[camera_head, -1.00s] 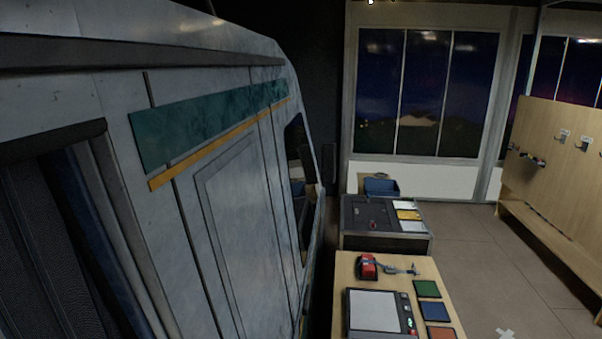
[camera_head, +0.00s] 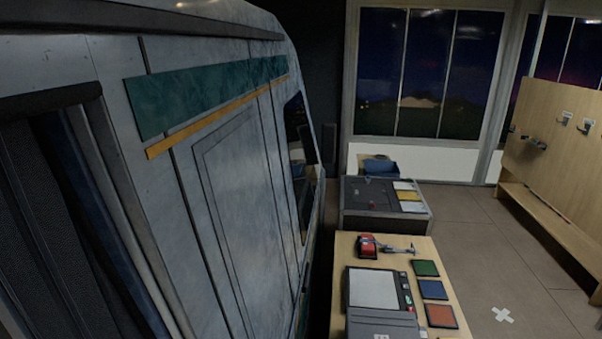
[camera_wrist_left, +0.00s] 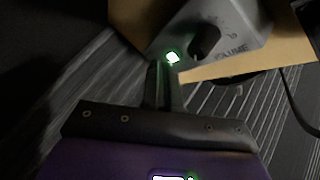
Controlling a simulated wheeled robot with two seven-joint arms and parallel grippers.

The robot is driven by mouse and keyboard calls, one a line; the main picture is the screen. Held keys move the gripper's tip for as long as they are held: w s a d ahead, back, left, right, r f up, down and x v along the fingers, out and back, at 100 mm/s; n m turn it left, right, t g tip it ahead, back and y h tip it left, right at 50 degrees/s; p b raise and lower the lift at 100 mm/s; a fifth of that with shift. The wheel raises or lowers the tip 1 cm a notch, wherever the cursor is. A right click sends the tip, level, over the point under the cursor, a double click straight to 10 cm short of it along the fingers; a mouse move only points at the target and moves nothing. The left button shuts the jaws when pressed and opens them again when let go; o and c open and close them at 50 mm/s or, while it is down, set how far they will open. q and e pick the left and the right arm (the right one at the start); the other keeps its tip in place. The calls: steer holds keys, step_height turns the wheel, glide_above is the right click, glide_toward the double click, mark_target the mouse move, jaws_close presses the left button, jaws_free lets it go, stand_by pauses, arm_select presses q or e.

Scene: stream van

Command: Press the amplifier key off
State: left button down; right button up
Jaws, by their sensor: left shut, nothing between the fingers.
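The amplifier (camera_wrist_left: 228,22) is a grey box in the left wrist view, with a black volume knob (camera_wrist_left: 205,42) and printed lettering. A small key (camera_wrist_left: 172,57) glows green-white on its lower left edge. My left gripper (camera_wrist_left: 164,68) is shut and empty, with its fingertips right by the lit key. I cannot tell whether they touch it. The amplifier and left gripper do not show in the head view. My right gripper is not in view.
A tan board (camera_wrist_left: 262,56) lies under the amplifier, and a dark cable (camera_wrist_left: 298,110) runs at right. In the head view a grey van side (camera_head: 235,180) fills the left. A wooden table (camera_head: 375,250) with devices and coloured pads stands ahead, with open floor (camera_head: 500,260) to its right.

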arm_select(q)
steer(key=shift+f+b, duration=0.4)
stand_by(0.8)
steer(key=shift+r, duration=0.75)
step_height(320, 180, up, 6)
steer(key=p, duration=0.3)
stand_by(0.4)
